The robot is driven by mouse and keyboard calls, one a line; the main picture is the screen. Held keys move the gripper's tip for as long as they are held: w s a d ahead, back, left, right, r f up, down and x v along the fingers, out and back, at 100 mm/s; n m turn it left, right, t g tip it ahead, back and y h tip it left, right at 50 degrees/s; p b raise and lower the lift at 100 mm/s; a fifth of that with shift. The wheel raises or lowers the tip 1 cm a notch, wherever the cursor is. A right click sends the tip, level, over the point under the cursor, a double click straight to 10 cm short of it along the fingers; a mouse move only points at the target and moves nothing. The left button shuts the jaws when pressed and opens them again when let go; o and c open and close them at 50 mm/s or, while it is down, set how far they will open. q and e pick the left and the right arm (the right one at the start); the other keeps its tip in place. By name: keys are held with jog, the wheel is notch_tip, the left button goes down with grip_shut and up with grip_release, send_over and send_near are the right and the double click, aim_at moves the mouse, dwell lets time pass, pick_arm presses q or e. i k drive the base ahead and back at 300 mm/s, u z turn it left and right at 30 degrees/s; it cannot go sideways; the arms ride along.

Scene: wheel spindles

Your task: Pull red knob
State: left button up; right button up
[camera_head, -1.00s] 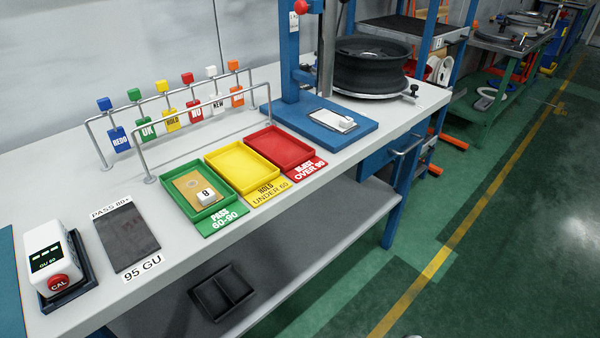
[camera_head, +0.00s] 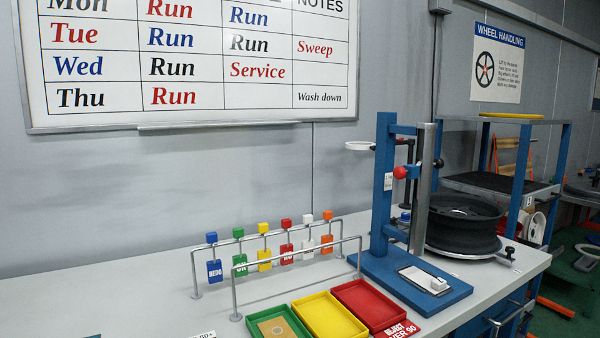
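A round red knob (camera_head: 400,172) sits on the side of a blue upright stand (camera_head: 384,190), about halfway up it, beside a grey vertical column (camera_head: 421,190). The stand rises from a blue base plate (camera_head: 377,265) on the bench. A red cube-shaped top (camera_head: 286,223) with a red tag also shows on the rail to the left, among several coloured ones. Neither of my grippers is in view.
A black wheel rim (camera_head: 463,228) lies right of the stand. Green, yellow (camera_head: 330,316) and red trays lie at the front of the white bench (camera_head: 150,310). A whiteboard (camera_head: 190,60) hangs behind.

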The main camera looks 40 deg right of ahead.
aim_at(399, 171)
jog(key=u, duration=0.75)
jog(key=k, duration=0.85)
jog(key=z, duration=1.1)
